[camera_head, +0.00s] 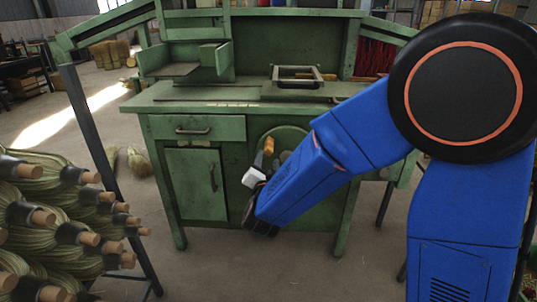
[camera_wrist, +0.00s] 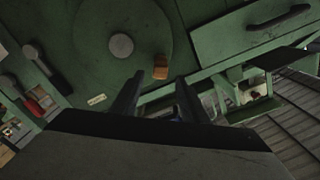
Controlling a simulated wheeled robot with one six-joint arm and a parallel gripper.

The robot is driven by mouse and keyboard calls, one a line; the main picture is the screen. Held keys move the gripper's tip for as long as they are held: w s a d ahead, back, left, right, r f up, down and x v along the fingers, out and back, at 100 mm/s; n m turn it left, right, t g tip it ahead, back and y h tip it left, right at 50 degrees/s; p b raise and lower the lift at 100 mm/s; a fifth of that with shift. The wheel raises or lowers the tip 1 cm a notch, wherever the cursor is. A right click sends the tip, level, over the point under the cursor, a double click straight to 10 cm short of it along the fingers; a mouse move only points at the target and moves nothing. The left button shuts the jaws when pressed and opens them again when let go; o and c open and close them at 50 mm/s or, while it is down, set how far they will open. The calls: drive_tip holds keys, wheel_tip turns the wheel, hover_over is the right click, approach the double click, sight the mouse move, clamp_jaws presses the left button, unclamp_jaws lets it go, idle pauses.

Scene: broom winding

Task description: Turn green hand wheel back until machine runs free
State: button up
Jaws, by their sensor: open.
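The green hand wheel (camera_head: 290,134) is a round disc on the front of the green machine, partly hidden behind my blue arm in the head view. In the wrist view the wheel (camera_wrist: 95,25) fills the upper left, with a pale round hub (camera_wrist: 121,46). An orange-brown handle knob (camera_wrist: 161,67) stands on its face towards the rim; it also shows in the head view (camera_head: 268,146). My gripper (camera_wrist: 159,77) is open, its two dark fingers pointing at the wheel. The knob appears just beyond and between the fingertips; I cannot tell whether they touch it.
The green machine bench (camera_head: 205,98) has a drawer (camera_head: 197,127) and a cupboard door (camera_head: 196,184) left of the wheel. Several brooms with wooden handles (camera_head: 60,215) are racked at the near left, by a dark metal post (camera_head: 105,165). Open floor (camera_head: 205,265) lies before the bench.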

drive_tip(key=s, duration=0.9)
drive_tip(key=shift+w, duration=0.1)
drive_tip(key=s+d+r+n+g+y, duration=0.3)
drive_tip(key=d+n+g+y, duration=0.25)
drive_tip(key=d, duration=0.35)
drive_tip(key=s+d+f+n+g+h, duration=0.1)
drive_tip(key=s+d+f+g+h, duration=0.2)
drive_tip(key=s+d, duration=1.8)
drive_tip(key=s+g+h, duration=0.2)
drive_tip(key=s+g, duration=0.1)
drive_tip(key=g, duration=0.1)
drive_tip(key=shift+s+d+n+g, duration=0.2)
drive_tip(key=shift+s+n+g, duration=0.15)
drive_tip(key=shift+f, duration=0.1)
